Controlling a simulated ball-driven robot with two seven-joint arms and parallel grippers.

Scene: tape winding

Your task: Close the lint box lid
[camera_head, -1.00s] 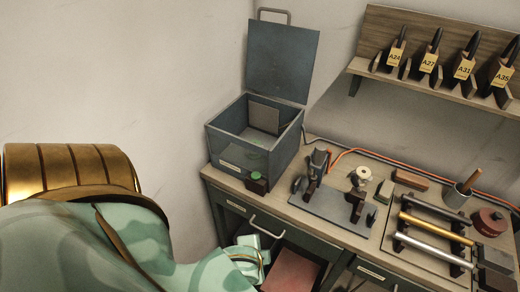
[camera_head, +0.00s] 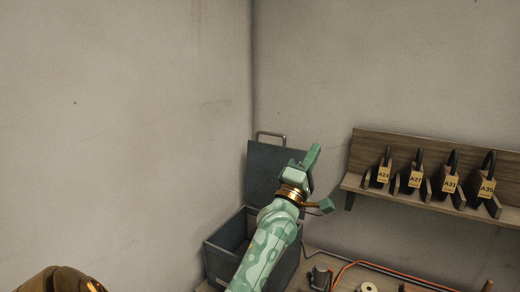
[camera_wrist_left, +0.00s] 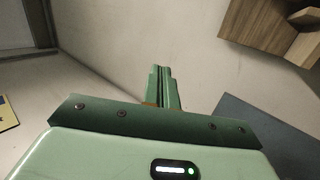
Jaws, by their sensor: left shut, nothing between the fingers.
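The lint box (camera_head: 222,255) is a dark grey-blue open-topped box in the corner, partly hidden behind my left arm. Its lid (camera_head: 265,178) stands open and upright at the back, with a metal handle (camera_head: 271,136) on its top edge. My left gripper (camera_head: 314,154) is shut and empty, with its fingertips up near the lid's right edge. I cannot tell whether it touches the lid. The shut fingers also show in the left wrist view (camera_wrist_left: 163,88), and a dark panel that looks like the lid (camera_wrist_left: 268,130) is at lower right there. My right gripper is out of view.
Bare walls meet behind the box.

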